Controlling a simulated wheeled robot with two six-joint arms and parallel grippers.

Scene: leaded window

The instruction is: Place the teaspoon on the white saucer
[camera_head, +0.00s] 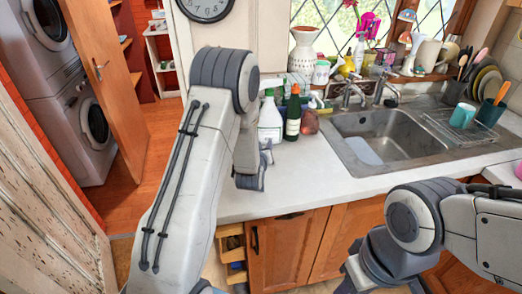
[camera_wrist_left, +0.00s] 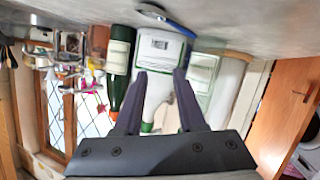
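A small spoon-like object with a blue handle (camera_wrist_left: 176,24) lies on the pale worktop at the top of the left wrist view, which is upside down. It is probably the teaspoon; I cannot make it out in the head view. My left gripper (camera_wrist_left: 166,73) is open, with two dark fingers apart and nothing between them. It points towards the bottles, and the spoon lies beyond its tips. In the head view the left gripper (camera_head: 267,152) is small and partly hidden by my arm, near the worktop's left end. I cannot make out the white saucer. My right gripper is not in view.
A white bottle (camera_head: 270,123) and a dark green bottle (camera_head: 293,117) stand behind the left gripper, with a brown-red object (camera_head: 310,122) beside them. The sink (camera_head: 390,135) lies right of them. The worktop's front strip (camera_head: 300,185) is clear.

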